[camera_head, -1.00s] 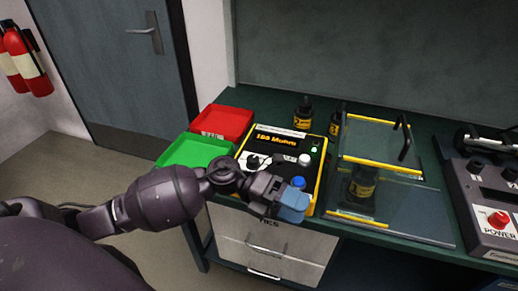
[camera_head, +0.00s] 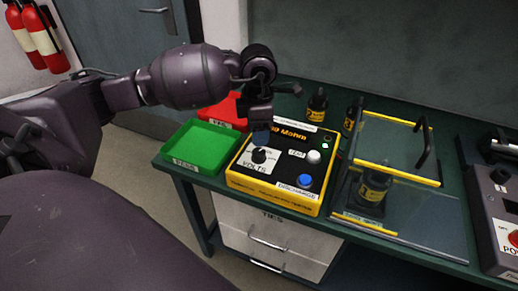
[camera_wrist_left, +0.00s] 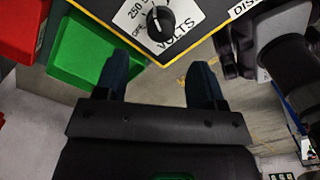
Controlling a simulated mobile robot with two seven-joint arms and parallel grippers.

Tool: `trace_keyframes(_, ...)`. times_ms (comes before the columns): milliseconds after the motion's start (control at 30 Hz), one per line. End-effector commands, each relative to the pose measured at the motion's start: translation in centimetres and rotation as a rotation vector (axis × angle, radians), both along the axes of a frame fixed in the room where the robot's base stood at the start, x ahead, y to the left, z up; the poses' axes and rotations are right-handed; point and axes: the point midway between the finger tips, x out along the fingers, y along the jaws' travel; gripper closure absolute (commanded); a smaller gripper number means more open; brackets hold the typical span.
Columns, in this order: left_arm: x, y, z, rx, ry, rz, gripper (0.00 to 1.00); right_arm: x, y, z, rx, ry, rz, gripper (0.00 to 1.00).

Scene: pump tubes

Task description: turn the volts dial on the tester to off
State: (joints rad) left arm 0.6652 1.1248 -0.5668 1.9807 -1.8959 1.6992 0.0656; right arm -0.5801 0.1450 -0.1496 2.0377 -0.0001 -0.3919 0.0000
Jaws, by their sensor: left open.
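The tester (camera_head: 240,182) is a black-topped yellow box on the green bench. Its volts dial (camera_head: 259,155), a black knob on a white label, sits on the left of the panel. The dial (camera_wrist_left: 160,20) also shows at the top of the left wrist view, with "250" and "VOLTS" printed around it; its exact setting is hard to read. My left gripper (camera_head: 261,136) hangs just behind and above the dial in the head view. In the left wrist view my left gripper (camera_wrist_left: 158,80) has its blue fingers apart with nothing between them, short of the dial. My right gripper is not seen.
A green tray (camera_head: 168,157) and a red tray (camera_head: 238,103) stand left of the tester. A white knob (camera_head: 314,157) and a blue button (camera_head: 305,180) rise from its panel. A clear-walled fixture (camera_head: 345,222) with a bottle (camera_head: 373,190) stands close on the right.

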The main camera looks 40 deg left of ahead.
Motion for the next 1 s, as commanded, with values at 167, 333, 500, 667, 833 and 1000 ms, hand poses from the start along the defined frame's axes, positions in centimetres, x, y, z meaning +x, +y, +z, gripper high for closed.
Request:
trace_keyframes(167, -0.1, -0.1, -3.5, -0.002, 0.005, 0.0, 0.37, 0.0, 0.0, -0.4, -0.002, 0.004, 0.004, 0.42)
trace_keyframes(333, -0.1, -0.1, -5.8, -0.003, 0.004, -0.001, 0.37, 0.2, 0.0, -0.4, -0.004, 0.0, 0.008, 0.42)
trace_keyframes(500, 0.0, -0.1, -7.1, -0.004, 0.002, -0.001, 0.37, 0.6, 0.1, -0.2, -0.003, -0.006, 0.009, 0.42)
trace_keyframes(667, 0.0, -0.1, -7.4, -0.003, 0.001, -0.001, 0.37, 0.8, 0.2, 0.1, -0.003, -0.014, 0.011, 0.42)
trace_keyframes(833, 0.0, -0.1, -7.4, -0.003, 0.001, -0.001, 0.37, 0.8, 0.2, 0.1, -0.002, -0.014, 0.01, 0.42)
trace_keyframes(1000, 0.0, -0.1, -7.3, -0.004, 0.001, -0.001, 0.57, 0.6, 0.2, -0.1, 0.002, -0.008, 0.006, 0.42)
